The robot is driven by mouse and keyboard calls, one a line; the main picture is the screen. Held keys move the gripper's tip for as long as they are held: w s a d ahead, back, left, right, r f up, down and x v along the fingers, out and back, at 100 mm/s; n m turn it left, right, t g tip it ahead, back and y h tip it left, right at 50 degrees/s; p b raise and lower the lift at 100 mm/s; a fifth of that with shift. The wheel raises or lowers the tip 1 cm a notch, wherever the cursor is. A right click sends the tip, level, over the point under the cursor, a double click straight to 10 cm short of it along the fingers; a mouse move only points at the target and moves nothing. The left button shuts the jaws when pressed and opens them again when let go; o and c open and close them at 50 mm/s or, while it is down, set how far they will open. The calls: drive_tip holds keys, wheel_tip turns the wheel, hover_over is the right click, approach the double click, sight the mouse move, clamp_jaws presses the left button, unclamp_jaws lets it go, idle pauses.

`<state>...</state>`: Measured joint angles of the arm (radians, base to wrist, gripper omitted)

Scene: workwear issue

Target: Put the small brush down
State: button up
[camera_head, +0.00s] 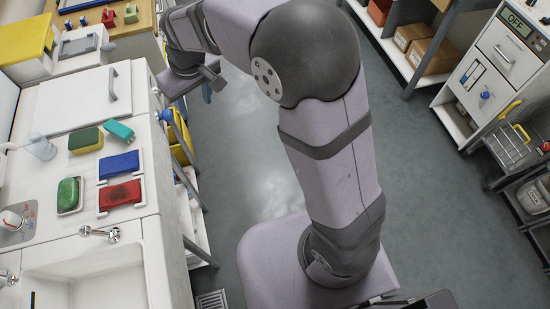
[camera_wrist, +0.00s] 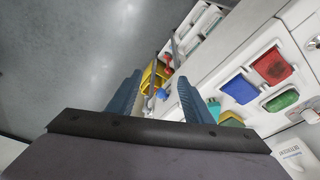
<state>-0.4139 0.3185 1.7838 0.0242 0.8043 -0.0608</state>
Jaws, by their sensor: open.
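My gripper (camera_head: 207,90) hangs over the floor just right of the white counter, partly behind my own arm in the head view. In the wrist view its two blue fingers (camera_wrist: 159,80) stand apart, with no held object visible between them. I cannot clearly make out a small brush in either view.
The counter (camera_head: 150,158) carries a blue pad (camera_head: 119,164), a red pad (camera_head: 120,194), a green block in a dish (camera_head: 69,194), a green-yellow sponge (camera_head: 86,139) and a teal block (camera_head: 119,130). A yellow bin (camera_wrist: 151,76) stands below the counter edge. The grey floor is clear.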

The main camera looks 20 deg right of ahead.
drive_tip(key=s+d+f+m+g, duration=0.1)
drive_tip(key=s+d+f+m, duration=0.1)
drive_tip(key=s+d, duration=0.7)
drive_tip(key=s+d+f+m+g+h, duration=0.1)
drive_tip(key=s+d+f+m, duration=0.2)
drive_tip(key=s+d, duration=0.7)
drive_tip(key=shift+s+f, duration=0.55)
drive_tip(key=shift+s, duration=0.2)
